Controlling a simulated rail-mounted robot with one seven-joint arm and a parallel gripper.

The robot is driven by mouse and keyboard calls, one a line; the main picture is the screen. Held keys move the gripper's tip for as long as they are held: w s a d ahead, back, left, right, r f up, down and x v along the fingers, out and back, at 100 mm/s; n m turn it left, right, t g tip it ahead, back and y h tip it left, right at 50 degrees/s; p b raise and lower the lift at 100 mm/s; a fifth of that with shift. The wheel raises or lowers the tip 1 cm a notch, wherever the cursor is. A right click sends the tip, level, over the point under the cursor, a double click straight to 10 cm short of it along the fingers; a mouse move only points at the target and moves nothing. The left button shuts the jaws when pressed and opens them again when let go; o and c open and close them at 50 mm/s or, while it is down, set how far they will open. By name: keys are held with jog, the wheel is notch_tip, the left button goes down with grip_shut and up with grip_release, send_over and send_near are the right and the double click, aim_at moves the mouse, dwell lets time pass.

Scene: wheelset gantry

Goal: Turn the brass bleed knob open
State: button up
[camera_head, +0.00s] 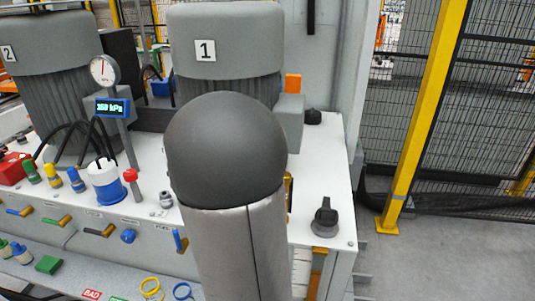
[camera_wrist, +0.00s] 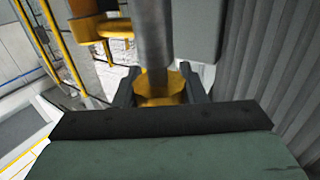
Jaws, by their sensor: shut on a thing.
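The brass bleed knob (camera_wrist: 177,88) is a yellow-gold round piece in the middle of the wrist view, below a grey vertical pipe (camera_wrist: 153,40). My gripper (camera_wrist: 161,86) has one dark finger on each side of the knob and is shut on it. The far side of the knob is hidden by the pipe. In the head view my arm's dark rounded joint and grey link hide the gripper. Only a thin brass-coloured strip shows at the arm's right edge, and I cannot tell whether it is the knob.
A white bench (camera_head: 335,165) carries motor 1 (camera_head: 222,45), a gauge (camera_head: 104,70), a display reading about 160 kPa (camera_head: 113,108), and a black knob (camera_head: 325,217) at right. Coloured handles line the front. A yellow post (camera_head: 425,110) and mesh fence stand right, with clear floor before them.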

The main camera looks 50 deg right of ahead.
jog(key=o, duration=1)
jog(key=a, duration=0.5)
jog(key=w+a, duration=0.1)
jog(key=a, duration=0.5)
jog(key=w+a, duration=0.1)
jog(key=a, duration=0.5)
jog(key=shift+a, duration=0.15)
